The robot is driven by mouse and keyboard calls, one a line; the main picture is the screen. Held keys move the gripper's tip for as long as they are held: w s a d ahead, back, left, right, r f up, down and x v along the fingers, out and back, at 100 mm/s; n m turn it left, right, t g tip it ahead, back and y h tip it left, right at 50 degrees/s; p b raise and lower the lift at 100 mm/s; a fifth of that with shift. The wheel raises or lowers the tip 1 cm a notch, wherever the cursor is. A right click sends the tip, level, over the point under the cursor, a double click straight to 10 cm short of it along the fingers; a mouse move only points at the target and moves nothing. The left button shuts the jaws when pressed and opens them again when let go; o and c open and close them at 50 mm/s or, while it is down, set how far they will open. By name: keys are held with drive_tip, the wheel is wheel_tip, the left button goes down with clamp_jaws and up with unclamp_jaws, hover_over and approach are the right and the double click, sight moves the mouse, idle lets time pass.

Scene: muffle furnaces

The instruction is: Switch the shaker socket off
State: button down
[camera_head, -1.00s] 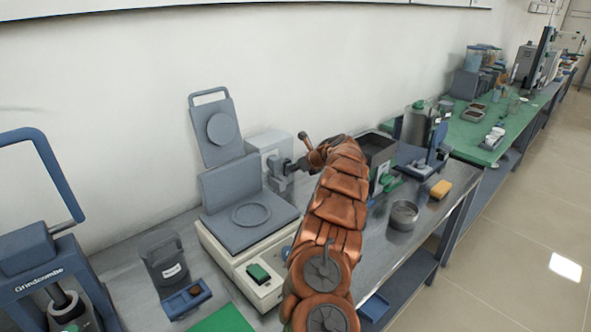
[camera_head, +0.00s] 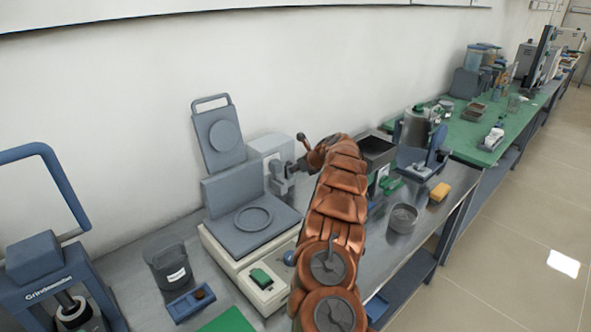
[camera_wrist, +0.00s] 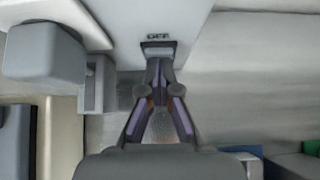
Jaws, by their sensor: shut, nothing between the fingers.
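The shaker socket is a pale box (camera_head: 268,148) by the wall, behind the grey platform of the bench machine. In the wrist view its pale face (camera_wrist: 150,18) fills the top middle, with the word OFF above a small dark switch (camera_wrist: 158,45). My gripper (camera_wrist: 160,66) is shut and empty, its fingertips at the lower edge of the switch. They cover part of it, and I cannot tell whether they touch it or which way it is set. In the head view my gripper (camera_head: 283,178) is small beside the box, partly hidden by my arm.
The bench machine (camera_head: 248,225) with a green switch stands left of my arm. A blue-framed press (camera_head: 45,265) and a dark bucket (camera_head: 168,265) are further left. A metal bowl (camera_head: 403,218) and yellow sponge (camera_head: 440,192) lie right. The floor at right is clear.

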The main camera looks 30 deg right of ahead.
drive_tip(key=shift+r+p, duration=0.7)
drive_tip(key=shift+r, duration=0.05)
drive_tip(key=b+v, duration=0.1)
drive_tip(key=v, duration=1.2)
drive_tip(key=shift+b, duration=0.3)
idle(0.4)
